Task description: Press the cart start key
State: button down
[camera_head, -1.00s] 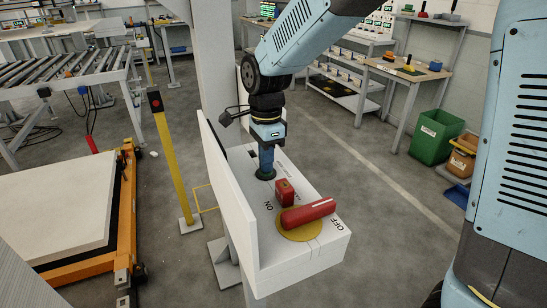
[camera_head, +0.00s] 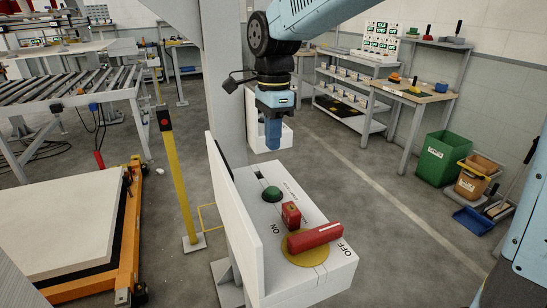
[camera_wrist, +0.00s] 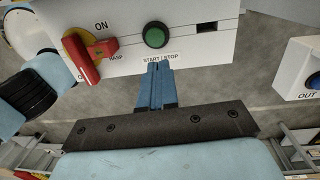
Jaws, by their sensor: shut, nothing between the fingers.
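A round green button (camera_head: 271,194) stands on the white control box (camera_head: 325,273), beside a red block and a red rotary handle. In the wrist view the green button (camera_wrist: 155,37) has a START / STOP label (camera_wrist: 160,57) below it. My gripper (camera_head: 272,147) points down, its blue fingers closed together and empty, above the box and clear of the green button. In the wrist view my closed fingers (camera_wrist: 158,68) end close to the label in the picture. No lettering naming a cart is readable.
The red handle (camera_head: 315,237) lies on a yellow disc between ON and OFF marks; the red hasp block (camera_head: 291,214) is next to it. A white panel (camera_head: 235,215) edges the box. A second box marked OUT (camera_wrist: 306,94) is at right. A yellow post (camera_head: 179,180) stands left.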

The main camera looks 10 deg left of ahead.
jog(key=shift+w+r, duration=0.15)
jog(key=shift+r, duration=0.9)
dwell(0.7)
